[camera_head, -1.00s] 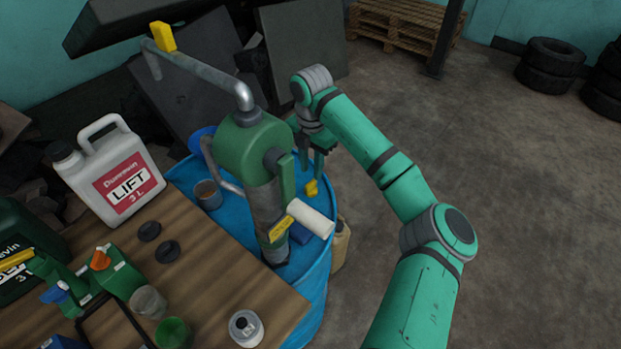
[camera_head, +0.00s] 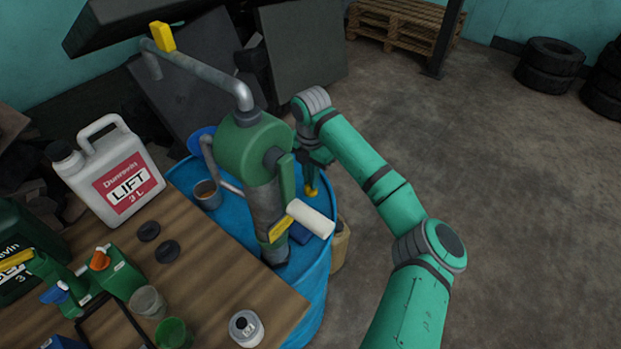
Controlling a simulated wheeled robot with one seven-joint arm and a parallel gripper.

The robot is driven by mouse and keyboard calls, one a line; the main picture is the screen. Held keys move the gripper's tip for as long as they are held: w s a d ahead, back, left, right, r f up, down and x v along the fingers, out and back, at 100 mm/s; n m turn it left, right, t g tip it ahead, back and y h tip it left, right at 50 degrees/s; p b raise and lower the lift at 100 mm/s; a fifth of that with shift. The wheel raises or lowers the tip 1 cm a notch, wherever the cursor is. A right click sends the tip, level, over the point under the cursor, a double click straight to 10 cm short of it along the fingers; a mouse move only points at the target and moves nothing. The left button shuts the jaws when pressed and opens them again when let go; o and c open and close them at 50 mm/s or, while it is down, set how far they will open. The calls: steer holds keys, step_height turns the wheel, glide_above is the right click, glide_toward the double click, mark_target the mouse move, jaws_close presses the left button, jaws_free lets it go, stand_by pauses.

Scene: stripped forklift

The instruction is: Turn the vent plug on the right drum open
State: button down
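The blue drum (camera_head: 318,268) stands behind and right of the wooden bench, with a green hand pump (camera_head: 250,150) mounted on it. A small yellow plug (camera_head: 311,191) sits on the drum top, right of the pump, and appears to be the vent plug. My gripper (camera_head: 312,181) points down right over the plug, its fingertips at or beside it. The pump partly hides the gripper, so I cannot tell whether its fingers are closed on the plug. Only this one drum is clearly seen.
The pump's white handle (camera_head: 311,219) sticks out close in front of the plug. A cup (camera_head: 207,194) stands on the drum. The bench (camera_head: 222,277) holds a white LIFT jug (camera_head: 112,172), black caps and small containers. The floor (camera_head: 500,180) at right is clear.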

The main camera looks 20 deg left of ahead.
steer(key=shift+n, duration=0.4)
steer(key=n, duration=0.4)
steer(key=shift+n, duration=0.3)
steer(key=n, duration=0.5)
steer(key=shift+n, duration=0.3)
steer(key=n, duration=0.4)
steer(key=shift+n, duration=1.4)
steer(key=c, duration=1.8)
jaws_free()
steer(key=shift+c, duration=0.2)
step_height(320, 180, up, 11)
